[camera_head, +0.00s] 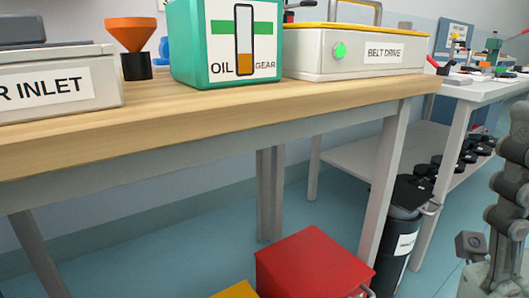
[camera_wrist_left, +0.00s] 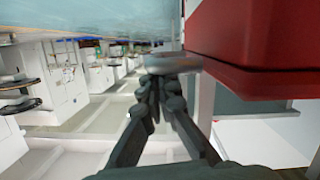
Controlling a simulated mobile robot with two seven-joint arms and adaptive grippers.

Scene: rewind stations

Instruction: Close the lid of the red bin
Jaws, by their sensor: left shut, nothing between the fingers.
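The red bin (camera_head: 312,265) stands on the floor at the bottom of the head view, cut off by the frame's lower edge. Its red lid looks down over the top; I cannot tell if it is fully seated. In the left wrist view, the red bin (camera_wrist_left: 255,28) fills the upper right, with a wider red rim band below it in the picture. A pale metal handle (camera_wrist_left: 172,63) sticks out from its side. My left gripper (camera_wrist_left: 155,82) is shut and empty, its fingertips at the handle, overlapping it in view; contact is unclear. My right gripper is not visible.
A wooden-topped table (camera_head: 215,122) stands above and behind the red bin, with its leg (camera_head: 384,180) close by. A yellow bin (camera_head: 237,290) is to the left. A black bin (camera_head: 402,230) stands to the right. Blue floor (camera_head: 160,265) is clear at left.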

